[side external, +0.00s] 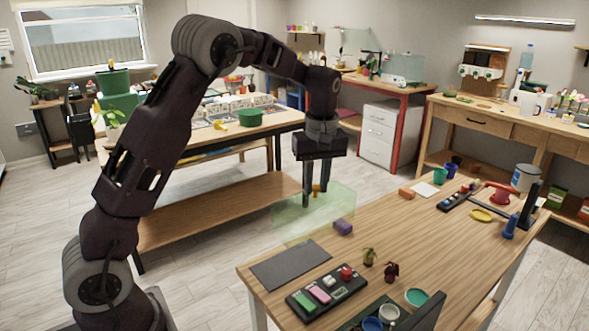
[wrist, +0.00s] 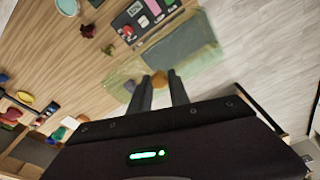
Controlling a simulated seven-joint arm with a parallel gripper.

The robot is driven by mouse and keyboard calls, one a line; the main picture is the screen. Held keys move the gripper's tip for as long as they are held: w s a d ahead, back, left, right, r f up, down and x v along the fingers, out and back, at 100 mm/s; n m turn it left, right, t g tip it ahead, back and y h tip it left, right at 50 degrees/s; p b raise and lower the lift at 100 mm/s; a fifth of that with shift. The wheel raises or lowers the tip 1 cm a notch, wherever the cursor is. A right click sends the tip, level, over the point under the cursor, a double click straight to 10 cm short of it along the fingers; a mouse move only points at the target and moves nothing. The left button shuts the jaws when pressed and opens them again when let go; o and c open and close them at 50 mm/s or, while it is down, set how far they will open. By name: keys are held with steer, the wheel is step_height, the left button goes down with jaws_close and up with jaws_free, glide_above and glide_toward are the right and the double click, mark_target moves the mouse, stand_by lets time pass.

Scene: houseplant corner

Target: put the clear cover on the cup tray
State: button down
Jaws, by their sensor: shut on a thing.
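The clear cover (side external: 295,222) is a pale green, see-through box with an orange knob (side external: 317,188). My gripper (side external: 316,196) is shut on the knob, and the cover hangs at the far left edge of the wooden table. In the wrist view the cover (wrist: 122,72) shows beyond my gripper (wrist: 161,92), with the knob (wrist: 160,78) between the fingertips. A dark green tray (side external: 352,325) with blue, white and teal cups (side external: 417,297) stands at the near edge of the table, partly cut off; it looks like the cup tray.
A dark grey mat (side external: 290,265) lies on the table's left part. A black tray with coloured blocks (side external: 327,291) lies between it and the cups. Small plant-like figures (side external: 391,271) stand nearby. A purple block (side external: 343,227) is close to the cover. The table's middle is mostly clear.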

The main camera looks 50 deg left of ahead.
steer(key=s+d+f, duration=0.1)
steer(key=d+f, duration=0.2)
steer(key=d, duration=0.8)
steer(key=d+f, duration=0.4)
steer(key=d, duration=0.8)
step_height(320, 180, down, 8)
steer(key=shift+s, duration=0.1)
steer(key=c, duration=1.1)
jaws_free()
steer(key=shift+c, duration=0.2)
steer(key=shift+a, duration=0.1)
steer(key=o, duration=0.5)
